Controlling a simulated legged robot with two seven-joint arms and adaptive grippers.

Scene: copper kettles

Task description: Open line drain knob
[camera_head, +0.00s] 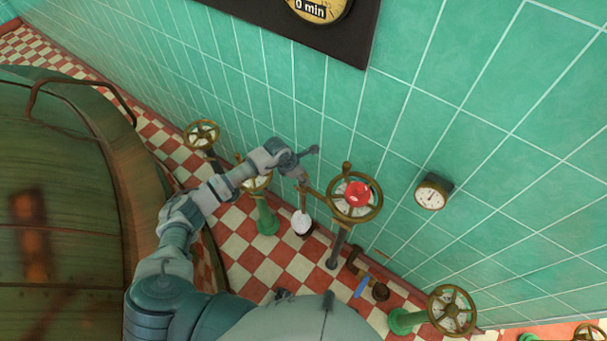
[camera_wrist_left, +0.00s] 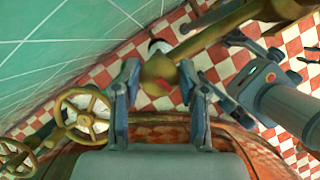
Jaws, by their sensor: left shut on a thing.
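A brass handwheel with a red centre (camera_head: 357,194) stands on a dark post near the green tiled wall. A brass bar (camera_wrist_left: 215,33) with a rounded brass end knob (camera_wrist_left: 157,74) enters the left wrist view from the top right. My left gripper (camera_head: 303,166) is at the left side of this wheel in the head view. In the wrist view its two fingers lie on either side of the knob, and it is shut on it. The head view shows the grip too small for detail. My right gripper is not in view.
Other brass wheels stand at the back left (camera_head: 201,134) and front right (camera_head: 452,311). A round gauge (camera_head: 431,194) is on the wall to the right. A large riveted copper kettle (camera_head: 60,220) fills the left. The red and white checkered floor (camera_head: 265,262) is partly clear.

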